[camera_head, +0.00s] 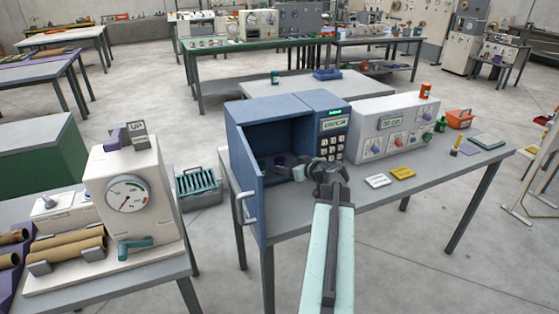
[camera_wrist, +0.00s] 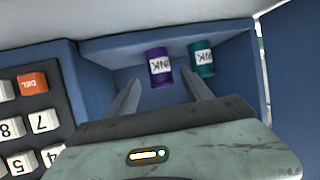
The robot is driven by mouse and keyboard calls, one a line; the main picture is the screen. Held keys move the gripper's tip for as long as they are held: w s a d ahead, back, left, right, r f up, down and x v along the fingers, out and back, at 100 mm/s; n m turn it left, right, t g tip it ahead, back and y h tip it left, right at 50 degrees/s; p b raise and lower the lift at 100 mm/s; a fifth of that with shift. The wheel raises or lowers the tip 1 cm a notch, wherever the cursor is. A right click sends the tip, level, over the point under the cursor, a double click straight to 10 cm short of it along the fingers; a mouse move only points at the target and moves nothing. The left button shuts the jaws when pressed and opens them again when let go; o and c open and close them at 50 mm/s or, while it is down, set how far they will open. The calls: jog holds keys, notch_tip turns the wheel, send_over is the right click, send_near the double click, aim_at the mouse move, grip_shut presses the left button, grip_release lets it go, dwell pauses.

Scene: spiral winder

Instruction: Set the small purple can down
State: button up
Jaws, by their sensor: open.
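The small purple can (camera_wrist: 160,67), with a white label, stands in the wrist view inside the open blue cabinet (camera_head: 240,150). My gripper (camera_wrist: 161,82) is open, with one finger on each side of the purple can's near end. I see gaps between the can and the fingers. A teal can (camera_wrist: 202,60) with a similar label is just right of it, beyond the right finger. In the head view my gripper (camera_head: 296,170) reaches into the cabinet opening from the right. The cans are small and unclear there.
The cabinet's keypad (camera_wrist: 30,110) is close on the left in the wrist view. Its door with a handle (camera_head: 247,208) hangs open. Right of it on the grey table are a white control box (camera_head: 375,112), a white card (camera_head: 378,181) and a yellow card (camera_head: 402,173).

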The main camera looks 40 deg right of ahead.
jog(key=v, duration=0.3)
jog(key=shift+r+p, duration=0.15)
jog(key=shift+p, duration=0.2)
jog(key=shift+s, duration=0.3)
dwell(0.6)
